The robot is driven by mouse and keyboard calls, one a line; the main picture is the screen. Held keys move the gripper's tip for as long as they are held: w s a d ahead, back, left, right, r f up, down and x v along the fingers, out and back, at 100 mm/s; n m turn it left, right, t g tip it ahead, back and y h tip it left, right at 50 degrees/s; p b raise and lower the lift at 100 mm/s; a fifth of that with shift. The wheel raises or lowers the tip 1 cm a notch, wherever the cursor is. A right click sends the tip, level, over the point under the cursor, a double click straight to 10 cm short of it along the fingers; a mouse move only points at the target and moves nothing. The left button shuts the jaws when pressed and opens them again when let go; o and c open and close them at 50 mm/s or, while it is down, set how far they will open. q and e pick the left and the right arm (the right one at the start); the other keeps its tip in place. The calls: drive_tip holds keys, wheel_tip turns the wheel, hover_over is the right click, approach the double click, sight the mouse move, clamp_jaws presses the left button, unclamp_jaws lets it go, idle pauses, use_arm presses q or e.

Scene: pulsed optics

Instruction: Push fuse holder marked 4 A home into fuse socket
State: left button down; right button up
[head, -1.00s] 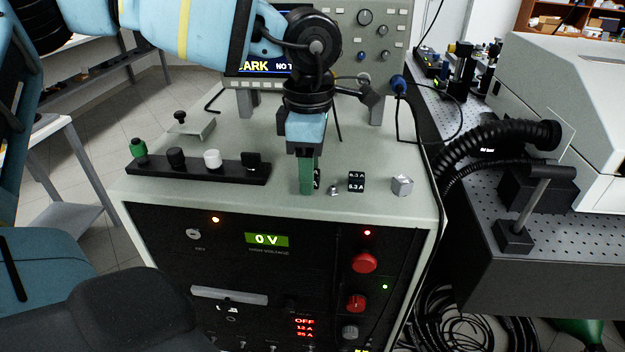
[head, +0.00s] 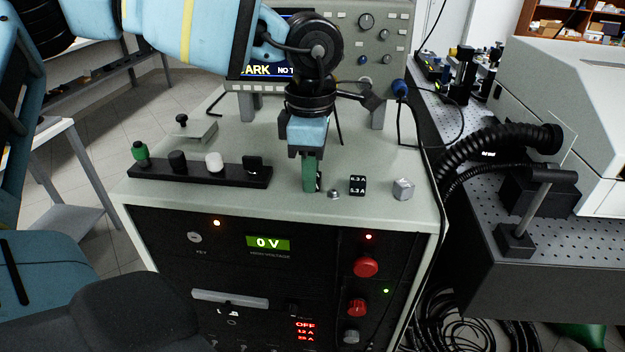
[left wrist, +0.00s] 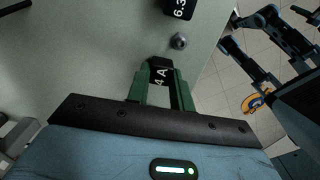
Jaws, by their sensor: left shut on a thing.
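My left gripper (head: 312,178) points down over the top of the grey cabinet, its green fingers low near the surface. It is shut on the black fuse holder marked 4 A (left wrist: 160,75), whose white label shows between the fingers in the left wrist view. In the head view the fingers mostly hide this holder, and only a dark edge (head: 319,181) shows. I cannot tell whether it touches the cabinet top. I cannot make out the fuse socket for certain. My right gripper is not in view.
A black block marked 6.3 A (head: 357,186), a small metal piece (head: 334,194) and a grey cube (head: 403,189) stand right of the gripper. A black strip with several knobs (head: 200,178) lies left. The cabinet's front panel (head: 200,262) has red knobs and displays. An instrument stands behind.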

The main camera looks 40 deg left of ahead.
use_arm(q)
drive_tip(key=shift+r, duration=0.65)
drive_tip(key=shift+r+p, duration=0.4)
drive_tip(key=shift+r, duration=0.15)
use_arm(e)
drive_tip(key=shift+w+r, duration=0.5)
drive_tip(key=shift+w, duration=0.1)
use_arm(q)
drive_tip(key=shift+r, duration=0.6)
drive_tip(key=shift+r+p, duration=0.7)
drive_tip(key=shift+r, duration=1.05)
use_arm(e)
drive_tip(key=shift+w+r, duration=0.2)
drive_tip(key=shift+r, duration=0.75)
use_arm(q)
drive_tip(key=shift+r, duration=0.1)
